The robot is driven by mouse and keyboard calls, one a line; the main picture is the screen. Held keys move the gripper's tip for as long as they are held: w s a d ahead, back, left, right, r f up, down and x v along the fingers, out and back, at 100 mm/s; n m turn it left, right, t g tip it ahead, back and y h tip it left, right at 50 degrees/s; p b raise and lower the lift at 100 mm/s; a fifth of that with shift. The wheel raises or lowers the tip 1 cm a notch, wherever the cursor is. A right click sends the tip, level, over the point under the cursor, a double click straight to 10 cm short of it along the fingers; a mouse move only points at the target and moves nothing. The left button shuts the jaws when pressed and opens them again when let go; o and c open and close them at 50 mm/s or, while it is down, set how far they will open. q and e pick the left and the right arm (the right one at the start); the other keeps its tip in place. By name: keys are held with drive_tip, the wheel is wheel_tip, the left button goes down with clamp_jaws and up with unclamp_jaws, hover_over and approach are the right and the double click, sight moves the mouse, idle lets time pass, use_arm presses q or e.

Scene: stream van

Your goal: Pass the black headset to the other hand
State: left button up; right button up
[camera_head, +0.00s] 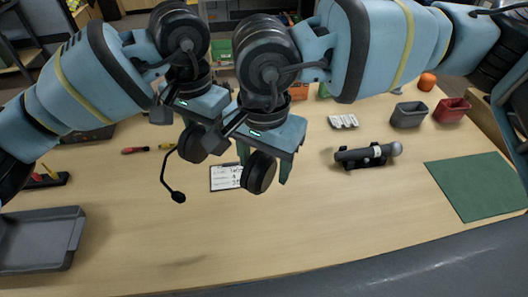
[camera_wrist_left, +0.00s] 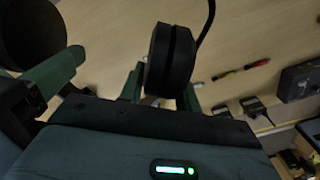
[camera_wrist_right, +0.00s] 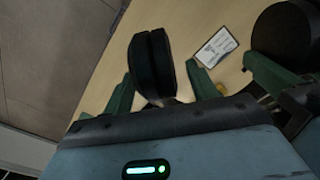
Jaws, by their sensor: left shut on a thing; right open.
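The black headset hangs above the table in the head view, with one ear cup (camera_head: 191,144) at my left gripper, another ear cup (camera_head: 259,172) at my right gripper, and its microphone boom hanging down on the left. My left gripper (camera_head: 205,137) is shut on the headset; in the left wrist view an ear cup (camera_wrist_left: 170,60) sits between its fingers. My right gripper (camera_head: 264,162) is open around the other side of the headset; in the right wrist view an ear cup (camera_wrist_right: 151,65) lies between its spread fingers. The headband is mostly hidden by the grippers.
A white card (camera_head: 225,178) lies on the table behind the headset. A microphone on a stand (camera_head: 368,155), a green mat (camera_head: 480,187), a grey cup (camera_head: 408,115) and a red cup (camera_head: 451,110) are on the right. A grey tray (camera_head: 38,240) is at left. The front middle is clear.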

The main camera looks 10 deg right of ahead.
drive_tip(key=c, duration=1)
use_arm(q)
drive_tip(key=o, duration=1.2)
drive_tip(key=shift+c, duration=0.2)
use_arm(e)
drive_tip(key=shift+c, duration=0.8)
use_arm(q)
drive_tip(key=shift+r, duration=0.1)
wheel_tip(320, 180, up, 12)
drive_tip(key=shift+f, duration=0.1)
